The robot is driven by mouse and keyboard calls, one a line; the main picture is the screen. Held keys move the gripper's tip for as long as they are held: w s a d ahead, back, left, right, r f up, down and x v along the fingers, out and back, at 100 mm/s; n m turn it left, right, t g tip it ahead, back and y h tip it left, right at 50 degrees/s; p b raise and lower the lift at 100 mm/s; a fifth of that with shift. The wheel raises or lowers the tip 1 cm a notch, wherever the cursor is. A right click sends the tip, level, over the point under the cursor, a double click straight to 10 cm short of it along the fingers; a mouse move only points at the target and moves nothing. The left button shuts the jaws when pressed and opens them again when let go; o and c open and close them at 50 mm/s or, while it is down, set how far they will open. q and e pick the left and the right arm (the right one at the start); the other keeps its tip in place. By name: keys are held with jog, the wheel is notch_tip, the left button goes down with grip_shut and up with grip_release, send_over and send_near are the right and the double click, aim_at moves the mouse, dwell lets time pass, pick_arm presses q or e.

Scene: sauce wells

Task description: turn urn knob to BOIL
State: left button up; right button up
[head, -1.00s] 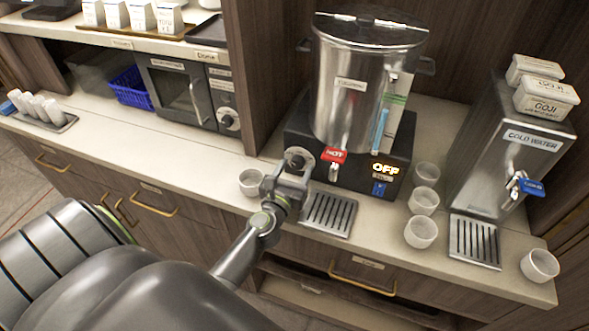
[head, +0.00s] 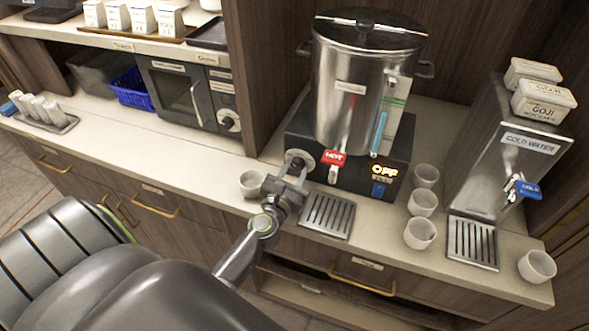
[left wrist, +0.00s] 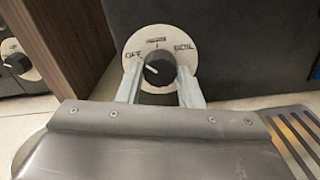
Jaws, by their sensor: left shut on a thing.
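The urn knob (left wrist: 158,68) is black, on a round pale dial (left wrist: 160,46) with OFF at left, another label at top and BOIL at right. Its white pointer line points left, towards OFF. The knob also shows in the head view (head: 296,157). My left gripper (left wrist: 160,82) is shut on the knob, one finger on each side; it also shows in the head view (head: 292,175). My right gripper is not in view.
A red HOT tap (head: 333,158) and a drip tray (head: 327,215) are just right of the gripper. A white cup (head: 251,184) stands close on its left. Several cups (head: 422,203) and the cold water dispenser (head: 505,150) stand further right.

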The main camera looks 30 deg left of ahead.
pick_arm(q)
jog(key=m+p, duration=0.2)
jog(key=m, duration=0.3)
jog(key=shift+m, duration=0.3)
jog(key=m+p, duration=0.2)
jog(key=m, duration=0.3)
jog(key=shift+r, duration=0.1)
jog(key=m+p, duration=0.2)
jog(key=m, duration=0.4)
jog(key=m+p, duration=0.2)
jog(key=m, duration=0.2)
jog(key=shift+m, duration=0.3)
jog(key=shift+s, duration=0.1)
jog(key=o, duration=1)
jog(key=shift+c, duration=0.2)
